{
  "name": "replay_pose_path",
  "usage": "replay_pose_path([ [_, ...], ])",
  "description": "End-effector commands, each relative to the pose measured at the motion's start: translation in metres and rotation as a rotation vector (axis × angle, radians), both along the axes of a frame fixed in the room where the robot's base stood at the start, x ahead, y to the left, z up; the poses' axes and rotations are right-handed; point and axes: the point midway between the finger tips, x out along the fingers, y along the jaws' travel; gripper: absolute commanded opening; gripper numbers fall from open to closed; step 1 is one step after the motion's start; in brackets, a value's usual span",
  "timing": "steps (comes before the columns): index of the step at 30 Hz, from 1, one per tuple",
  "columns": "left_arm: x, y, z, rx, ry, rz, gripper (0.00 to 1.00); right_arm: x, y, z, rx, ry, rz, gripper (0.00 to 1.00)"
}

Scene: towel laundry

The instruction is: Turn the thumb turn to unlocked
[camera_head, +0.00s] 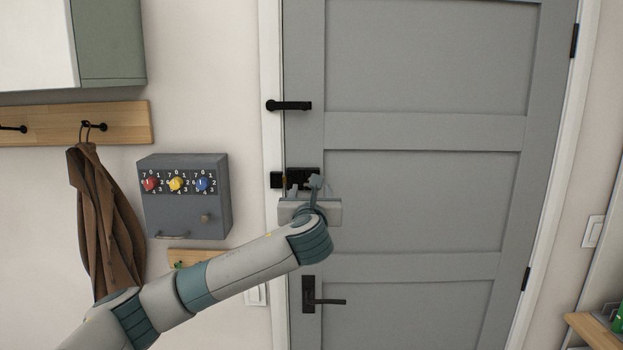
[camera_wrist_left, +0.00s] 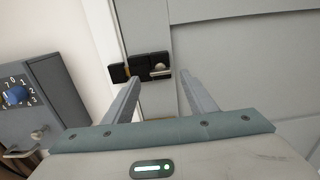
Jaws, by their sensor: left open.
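The grey door (camera_head: 420,180) is shut in its white frame. A black lock with the thumb turn (camera_head: 303,173) sits on the door's left edge, partly hidden behind my left gripper (camera_head: 306,187) in the head view. In the left wrist view the black lock body (camera_wrist_left: 147,66) carries a small light metal knob (camera_wrist_left: 159,69), which looks like the thumb turn. My left gripper (camera_wrist_left: 157,84) is open and empty. Its two fingers point at the lock, with the knob seen between and just beyond the tips. I cannot tell if they touch it. My right gripper is not in view.
A black latch (camera_head: 289,105) is above the lock and a black lever handle (camera_head: 325,301) below it. A grey box with coloured dials (camera_head: 186,197) hangs on the wall at left, beside a brown coat (camera_head: 102,225) on a wooden hook rail (camera_head: 60,125).

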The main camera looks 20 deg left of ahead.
Motion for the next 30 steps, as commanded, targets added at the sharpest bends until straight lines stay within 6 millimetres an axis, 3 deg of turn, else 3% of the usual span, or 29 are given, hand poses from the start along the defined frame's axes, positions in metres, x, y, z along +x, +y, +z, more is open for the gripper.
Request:
replay_pose_path([
  [10,0.042,0.012,0.001,0.000,0.001,0.001,0.52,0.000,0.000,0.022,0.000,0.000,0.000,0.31],
  [24,0.051,0.014,-0.001,0.000,0.000,0.000,0.52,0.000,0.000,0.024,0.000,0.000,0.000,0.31],
  [25,0.051,0.014,0.000,0.000,0.000,0.000,0.49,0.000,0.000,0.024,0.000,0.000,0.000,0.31],
  [30,0.051,0.014,0.000,0.000,0.000,0.000,0.10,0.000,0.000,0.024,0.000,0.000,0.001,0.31],
])
